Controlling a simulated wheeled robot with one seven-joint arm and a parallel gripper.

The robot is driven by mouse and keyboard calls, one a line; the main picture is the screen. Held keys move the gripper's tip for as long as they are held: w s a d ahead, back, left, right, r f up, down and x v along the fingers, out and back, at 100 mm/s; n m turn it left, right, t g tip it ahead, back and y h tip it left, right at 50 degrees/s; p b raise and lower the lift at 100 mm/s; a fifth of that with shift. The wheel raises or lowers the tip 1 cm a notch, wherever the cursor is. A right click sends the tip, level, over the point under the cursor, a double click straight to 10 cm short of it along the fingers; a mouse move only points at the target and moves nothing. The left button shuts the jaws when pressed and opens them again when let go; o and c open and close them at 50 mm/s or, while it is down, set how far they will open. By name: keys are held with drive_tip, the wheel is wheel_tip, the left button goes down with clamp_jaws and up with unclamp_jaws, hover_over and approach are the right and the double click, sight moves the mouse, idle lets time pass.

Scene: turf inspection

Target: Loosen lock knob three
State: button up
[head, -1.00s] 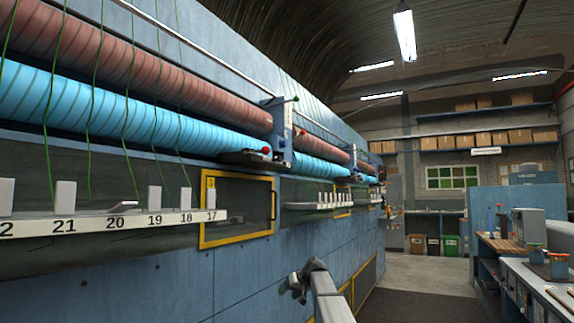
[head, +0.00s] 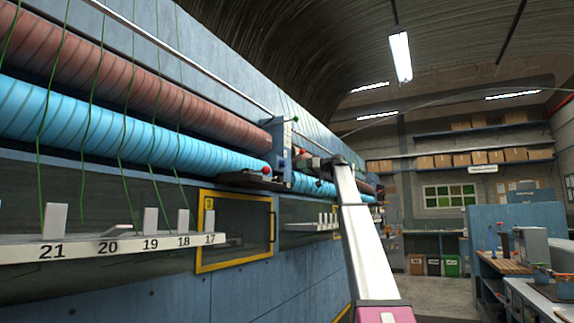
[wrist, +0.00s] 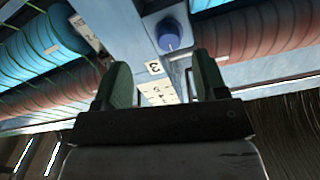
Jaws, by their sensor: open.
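In the wrist view a round blue knob (wrist: 168,35) sits on a pale blue bracket (wrist: 135,30), just above a label with the number 3 (wrist: 154,67). My gripper (wrist: 160,62) is open, with its two dark green fingers on either side of the label and below the knob in the picture. Nothing is between the fingers, and they appear apart from the knob. In the head view my gripper (head: 316,162) is beside the upright bracket (head: 281,150) between the rollers. The blue knob cannot be made out there.
Red-brown (head: 150,85) and bright blue (head: 120,125) rollers run along the machine. A red ball knob (head: 266,170) is on a dark block left of the bracket. A numbered rail (head: 110,248) and a yellow-framed window (head: 236,230) lie below. The aisle at right is clear.

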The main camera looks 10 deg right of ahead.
sight(286, 163)
drive_tip(key=shift+y, duration=0.3)
drive_tip(key=w+a+r, duration=0.1)
drive_tip(key=w+a, duration=0.1)
drive_tip(key=w+a+r, duration=0.1)
drive_tip(key=w+a, duration=0.1)
drive_tip(key=a, duration=0.1)
drive_tip(key=w+a+r, duration=0.1)
drive_tip(key=w+a, duration=0.1)
drive_tip(key=a, duration=0.1)
drive_tip(key=shift+a+r, duration=0.1)
drive_tip(key=shift+a, duration=0.05)
drive_tip(key=c, duration=0.9)
